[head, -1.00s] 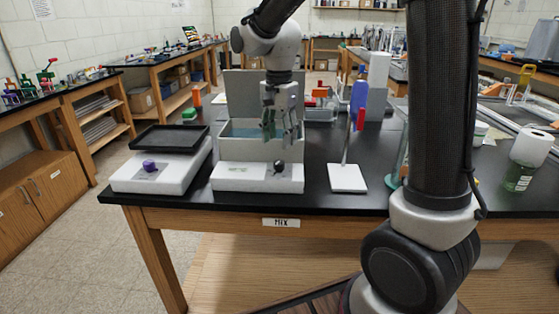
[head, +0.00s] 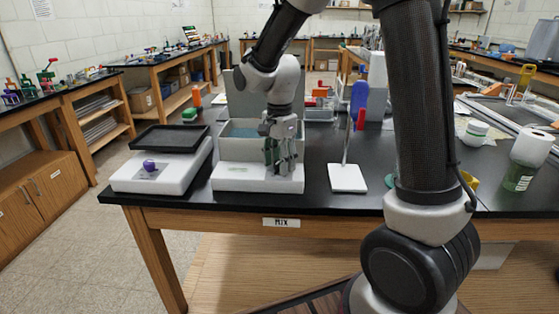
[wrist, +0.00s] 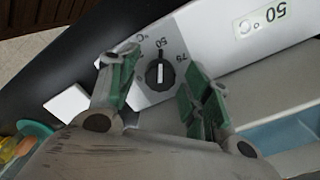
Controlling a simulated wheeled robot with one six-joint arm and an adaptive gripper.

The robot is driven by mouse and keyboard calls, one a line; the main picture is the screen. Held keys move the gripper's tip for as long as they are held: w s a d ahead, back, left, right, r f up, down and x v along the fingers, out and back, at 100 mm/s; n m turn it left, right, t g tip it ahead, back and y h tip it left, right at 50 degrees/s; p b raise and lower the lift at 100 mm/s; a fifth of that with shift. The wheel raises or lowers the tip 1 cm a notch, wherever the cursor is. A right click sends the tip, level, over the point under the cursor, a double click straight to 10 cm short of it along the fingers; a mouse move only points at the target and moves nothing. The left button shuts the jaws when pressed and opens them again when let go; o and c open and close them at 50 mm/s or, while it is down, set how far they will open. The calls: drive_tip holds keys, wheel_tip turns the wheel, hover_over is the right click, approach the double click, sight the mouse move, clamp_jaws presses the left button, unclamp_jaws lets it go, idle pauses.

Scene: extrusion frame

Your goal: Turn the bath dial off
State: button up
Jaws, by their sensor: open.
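The bath (head: 240,149) is a light grey box with its lid raised, standing on the black bench. In the wrist view its black round dial (wrist: 159,73) sits on the white front panel (wrist: 215,45), with a white pointer line toward the "50" mark. In the head view my gripper (head: 283,170) is at the bath's front right and hides the dial.
A white hotplate-like unit with a purple knob (head: 149,165) and a black tray (head: 169,138) stands left of the bath. A stand with a white base (head: 347,178) and a blue clamp is close on the right. The bench's front edge (head: 200,204) is near.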

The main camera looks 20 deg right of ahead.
drive_tip(key=shift+c, duration=0.5)
drive_tip(key=c, duration=0.9)
